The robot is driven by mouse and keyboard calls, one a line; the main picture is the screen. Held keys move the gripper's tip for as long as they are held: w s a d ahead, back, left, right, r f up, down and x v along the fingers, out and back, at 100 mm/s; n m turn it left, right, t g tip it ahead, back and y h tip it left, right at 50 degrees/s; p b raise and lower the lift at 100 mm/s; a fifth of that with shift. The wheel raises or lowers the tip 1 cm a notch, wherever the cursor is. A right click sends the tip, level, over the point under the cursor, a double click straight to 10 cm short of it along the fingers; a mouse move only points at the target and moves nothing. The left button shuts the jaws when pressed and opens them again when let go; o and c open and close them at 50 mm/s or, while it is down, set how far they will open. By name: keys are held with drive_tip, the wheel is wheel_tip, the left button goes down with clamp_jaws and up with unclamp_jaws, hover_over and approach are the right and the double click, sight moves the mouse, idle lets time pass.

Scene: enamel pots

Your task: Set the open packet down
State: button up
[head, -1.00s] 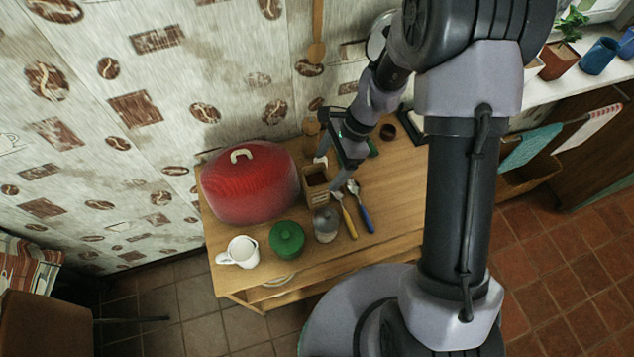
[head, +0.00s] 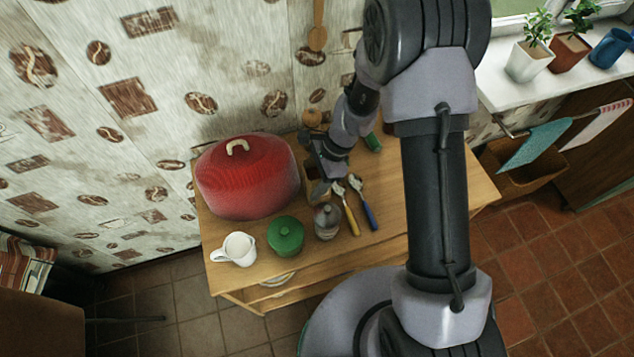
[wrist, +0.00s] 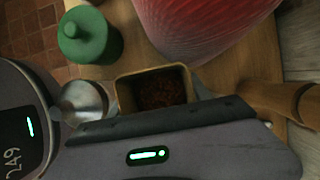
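The open packet (head: 318,191) is a small tan, open-topped box on the table, between the red pot and the glass jar. The wrist view shows the packet (wrist: 124,92) from above, with dark brown grains inside. My gripper (head: 320,176) is over the packet's far side and hides much of it in the head view. In the wrist view my gripper's dark bar (wrist: 160,120) lies along the packet's near edge and covers its lower part.
The red pot (head: 245,182) stands close on the left. The glass jar (head: 327,224), green lidded pot (head: 286,238) and white mug (head: 237,250) line the front. Spoons with yellow (head: 351,220) and blue (head: 368,216) handles lie right. The table's right part (head: 395,190) is bare.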

clamp_jaws()
wheel_tip(320, 180, up, 18)
drive_tip(key=p, duration=0.7)
drive_tip(key=d+f+n+g+h+b, duration=0.1)
drive_tip(key=d+f+n+h+b, duration=0.1)
drive_tip(key=d+f+n+b, duration=0.2)
drive_tip(key=d+f+n+g+h+b, duration=0.2)
drive_tip(key=d+f+n+b, duration=0.1)
drive_tip(key=d+n, duration=0.6)
drive_tip(key=shift+d+f+n+b, duration=0.2)
drive_tip(key=shift+f+n+b, duration=0.2)
drive_tip(key=shift+n+b, duration=0.5)
drive_tip(key=shift+w, duration=0.1)
